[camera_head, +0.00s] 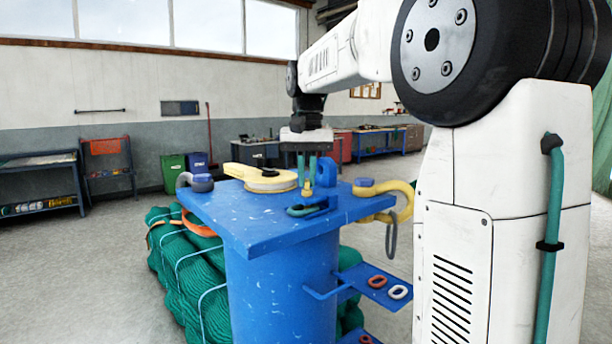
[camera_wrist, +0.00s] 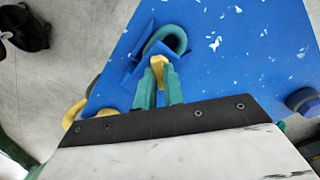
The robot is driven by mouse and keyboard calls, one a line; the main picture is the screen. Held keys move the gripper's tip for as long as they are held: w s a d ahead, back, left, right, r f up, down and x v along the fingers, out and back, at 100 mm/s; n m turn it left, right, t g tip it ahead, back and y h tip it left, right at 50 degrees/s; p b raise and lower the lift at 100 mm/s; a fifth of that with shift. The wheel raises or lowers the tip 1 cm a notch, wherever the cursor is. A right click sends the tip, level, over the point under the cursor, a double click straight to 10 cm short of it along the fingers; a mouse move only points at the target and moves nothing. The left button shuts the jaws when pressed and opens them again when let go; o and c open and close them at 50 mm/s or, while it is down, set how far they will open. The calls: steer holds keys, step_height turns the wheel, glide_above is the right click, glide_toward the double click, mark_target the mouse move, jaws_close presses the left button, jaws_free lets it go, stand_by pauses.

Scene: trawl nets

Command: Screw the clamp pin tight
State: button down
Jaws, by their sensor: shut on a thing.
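My gripper (camera_head: 307,184) points down over the blue table, its two green fingers shut on a small yellow piece (camera_wrist: 157,67), which looks like the head of the clamp pin. The fingers hide part of it, and its thread does not show. A teal, bow-shaped clamp (camera_wrist: 174,38) lies just beyond the fingertips in the wrist view. It also shows in the head view (camera_head: 299,211). A blue bracket (camera_head: 325,175) stands beside the pin on the table. I cannot tell how deep the pin sits.
The blue table (camera_head: 262,233) stands on a thick blue column. On it are a yellow block with a round disc (camera_head: 270,182), a grey-blue shackle (camera_head: 196,182) at left and a yellow shackle (camera_head: 402,196) at right. Green netting (camera_head: 190,265) is heaped behind the column. A small side shelf (camera_head: 357,271) holds rings.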

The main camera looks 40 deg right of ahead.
steer(key=m, duration=0.7)
steer(key=shift+r, duration=0.2)
steer(key=m, duration=0.7)
steer(key=shift+m, duration=0.4)
steer(key=m, duration=0.3)
steer(key=shift+m, duration=0.3)
steer(key=m, duration=0.3)
steer(key=shift+m, duration=0.3)
steer(key=m, duration=0.6)
steer(key=c, duration=1.5)
jaws_free()
steer(key=shift+f, duration=0.1)
